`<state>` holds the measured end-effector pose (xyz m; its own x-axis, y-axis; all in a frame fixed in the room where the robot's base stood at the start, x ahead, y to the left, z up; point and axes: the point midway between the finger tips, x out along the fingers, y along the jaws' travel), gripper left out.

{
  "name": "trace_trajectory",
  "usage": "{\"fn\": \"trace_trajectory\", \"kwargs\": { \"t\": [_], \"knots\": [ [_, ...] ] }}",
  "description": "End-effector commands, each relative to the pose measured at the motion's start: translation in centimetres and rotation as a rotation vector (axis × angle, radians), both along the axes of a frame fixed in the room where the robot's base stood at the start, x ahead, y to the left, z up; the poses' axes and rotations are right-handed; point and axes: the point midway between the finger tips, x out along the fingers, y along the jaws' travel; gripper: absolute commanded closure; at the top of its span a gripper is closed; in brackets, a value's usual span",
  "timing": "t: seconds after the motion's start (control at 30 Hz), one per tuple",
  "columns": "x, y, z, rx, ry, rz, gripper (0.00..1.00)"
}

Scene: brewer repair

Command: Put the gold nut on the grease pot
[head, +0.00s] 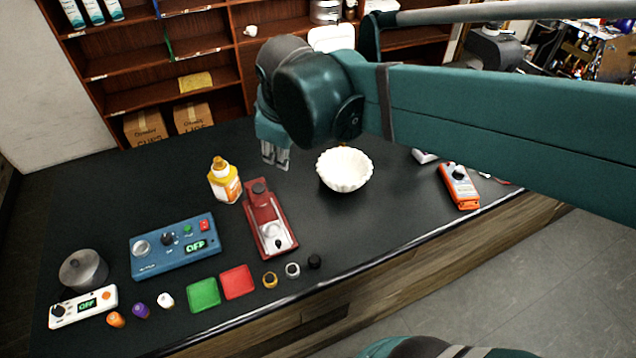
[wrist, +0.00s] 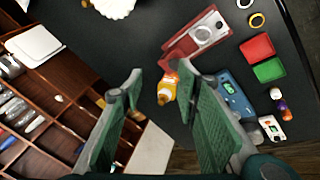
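The gold nut (head: 270,280) is a small ring lying on the dark bench near its front edge, right of a red square. It also shows at the top right of the wrist view (wrist: 257,20). A round grey metal pot (head: 83,270) at the bench's left end looks like the grease pot; I cannot read a label on it. My gripper (head: 275,160) is above the back part of the bench, well apart from both. In the wrist view its two fingers (wrist: 160,80) are spread with nothing held between them.
Near the nut are a silver ring (head: 292,269) and a black one (head: 315,262). A red device (head: 270,222), yellow bottle (head: 224,182), blue control box (head: 174,246) and white bowl (head: 344,171) stand on the bench. A white controller (head: 83,306) is beside the pot.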

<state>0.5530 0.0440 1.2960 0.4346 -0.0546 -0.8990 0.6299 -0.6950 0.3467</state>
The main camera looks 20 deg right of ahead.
Motion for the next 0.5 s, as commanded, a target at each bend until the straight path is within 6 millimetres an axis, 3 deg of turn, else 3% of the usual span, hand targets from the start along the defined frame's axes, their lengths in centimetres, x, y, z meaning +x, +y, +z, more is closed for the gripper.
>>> {"fn": "trace_trajectory", "kwargs": {
  "t": [0.5],
  "knots": [
    [-8.0,-3.3,-2.1,0.287,-0.122,-0.434,0.68]
  ]
}}
